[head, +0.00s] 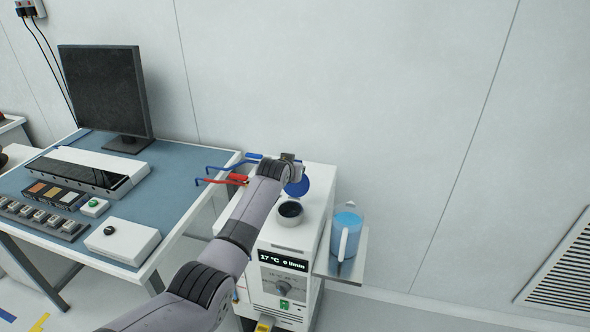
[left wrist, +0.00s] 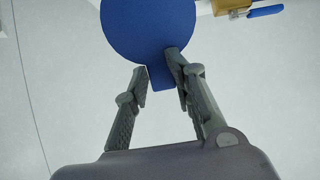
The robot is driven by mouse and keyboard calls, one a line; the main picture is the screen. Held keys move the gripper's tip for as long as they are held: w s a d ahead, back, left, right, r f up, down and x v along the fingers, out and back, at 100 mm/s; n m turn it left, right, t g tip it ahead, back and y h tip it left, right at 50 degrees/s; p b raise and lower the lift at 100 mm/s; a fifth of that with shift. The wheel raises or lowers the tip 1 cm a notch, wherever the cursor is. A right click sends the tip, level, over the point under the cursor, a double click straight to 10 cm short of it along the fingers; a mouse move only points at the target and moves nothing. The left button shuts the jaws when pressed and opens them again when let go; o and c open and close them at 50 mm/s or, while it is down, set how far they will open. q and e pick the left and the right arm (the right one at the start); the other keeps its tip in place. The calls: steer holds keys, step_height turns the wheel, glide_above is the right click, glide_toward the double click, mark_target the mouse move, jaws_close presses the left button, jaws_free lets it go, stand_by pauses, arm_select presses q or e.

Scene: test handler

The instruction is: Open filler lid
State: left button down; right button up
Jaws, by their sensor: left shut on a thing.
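The round blue filler lid (head: 299,187) stands raised behind the dark, round filler opening (head: 290,211) on top of the white machine (head: 290,238). In the left wrist view the lid (left wrist: 148,28) is a flat blue disc with a short tab. My left gripper (left wrist: 158,76) has its fingers on either side of that tab and is shut on it. In the head view my left gripper (head: 295,168) is at the lid, partly hidden behind my own wrist. My right gripper is in neither view.
A blue jug (head: 346,236) with a white handle stands on a side shelf (head: 325,265) right of the machine. Blue and red valve handles (head: 225,180) stick out at the machine's back left. A desk (head: 185,180) with a monitor (head: 104,90) is at left; the wall is close behind.

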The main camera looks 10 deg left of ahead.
arm_select(q)
steer(key=shift+w+r, duration=0.3)
steer(key=shift+r, duration=0.5)
steer(key=c, duration=1.8)
jaws_free()
steer(key=o, duration=0.4)
steer(key=shift+f, duration=0.3)
steer(key=shift+o, duration=0.2)
steer(key=shift+f, duration=0.1)
steer(key=shift+s, duration=0.1)
steer(key=shift+s, duration=0.15)
steer(key=v, duration=1.1)
steer(key=shift+s, duration=0.3)
